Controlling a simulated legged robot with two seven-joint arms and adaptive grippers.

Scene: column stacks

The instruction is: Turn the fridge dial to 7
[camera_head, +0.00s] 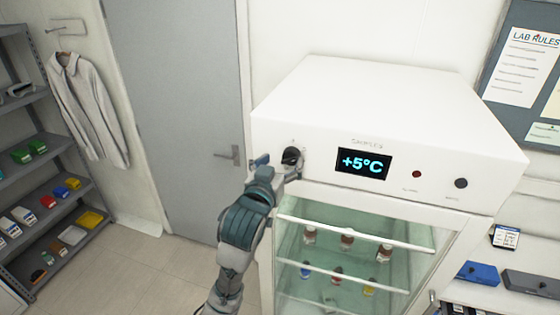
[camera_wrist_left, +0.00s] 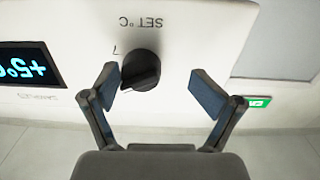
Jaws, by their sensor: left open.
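The white sample fridge (camera_head: 390,110) stands in front of me, its blue display (camera_head: 363,164) reading +5°C. The black dial (camera_head: 292,156) is at the left of its top panel. In the left wrist view the dial (camera_wrist_left: 141,70) sits upside down between the finger lines, nearer the left finger, with "SET °C" and a "7" printed beside it. My left gripper (camera_head: 275,165) is at the dial in the head view. In the wrist view its two blue-padded fingers (camera_wrist_left: 157,92) are spread open, with no grip on the dial visible. My right gripper is not in view.
A red light (camera_head: 416,174) and a black button (camera_head: 461,183) are further right on the panel. Below is the glass door (camera_head: 350,262) with bottles behind it. A grey door (camera_head: 175,110) and a shelf rack (camera_head: 45,190) stand at the left.

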